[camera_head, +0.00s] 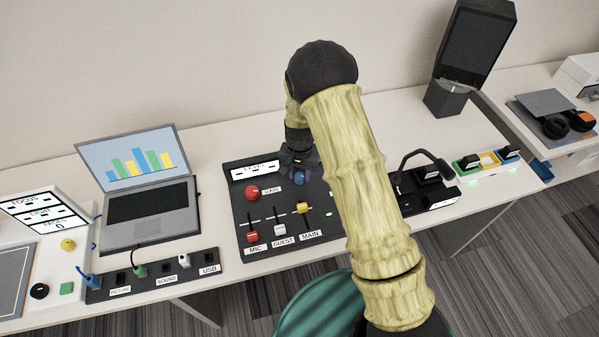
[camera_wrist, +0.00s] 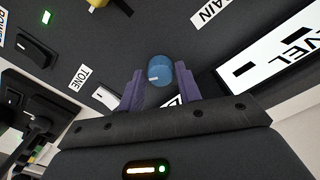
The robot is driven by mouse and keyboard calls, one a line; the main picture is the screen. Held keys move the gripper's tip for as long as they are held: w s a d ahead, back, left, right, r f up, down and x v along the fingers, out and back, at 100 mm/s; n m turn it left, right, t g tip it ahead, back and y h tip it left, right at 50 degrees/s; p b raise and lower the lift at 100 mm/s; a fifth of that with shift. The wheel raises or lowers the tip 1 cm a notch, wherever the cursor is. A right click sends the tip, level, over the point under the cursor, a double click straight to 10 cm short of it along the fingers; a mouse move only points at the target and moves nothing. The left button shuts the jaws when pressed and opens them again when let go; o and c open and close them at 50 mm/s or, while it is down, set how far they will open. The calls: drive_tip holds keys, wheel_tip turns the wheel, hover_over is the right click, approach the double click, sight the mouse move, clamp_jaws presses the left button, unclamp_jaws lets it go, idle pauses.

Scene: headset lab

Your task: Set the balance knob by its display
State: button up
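A blue knob (camera_wrist: 160,71) with a small white mark stands on the dark mixer panel (camera_head: 240,203). In the head view the blue knob (camera_head: 300,179) shows just below my gripper (camera_head: 299,168). A label beside the knob is mostly hidden by a finger. A white display (camera_wrist: 280,55) reading "LEVEL" is cut off at the right; the panel's display (camera_head: 255,170) is too small to read.
The panel also has a red gain knob (camera_head: 252,193), a red slider (camera_head: 252,237), a white slider (camera_head: 279,229) and a yellow slider (camera_head: 303,208). A laptop (camera_head: 140,190) stands left. A tall dark screen (camera_head: 475,45) stands behind.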

sight(300, 175)
drive_tip(key=c, duration=0.5)
drive_tip(key=n, duration=0.4)
drive_tip(key=shift+b, duration=0.3)
drive_tip(key=shift+c, duration=0.2)
drive_tip(key=o, duration=1)
drive_tip(key=shift+c, duration=0.2)
wheel_tip(300, 175, up, 18)
drive_tip(key=b, duration=0.1)
drive_tip(key=shift+f, duration=0.25)
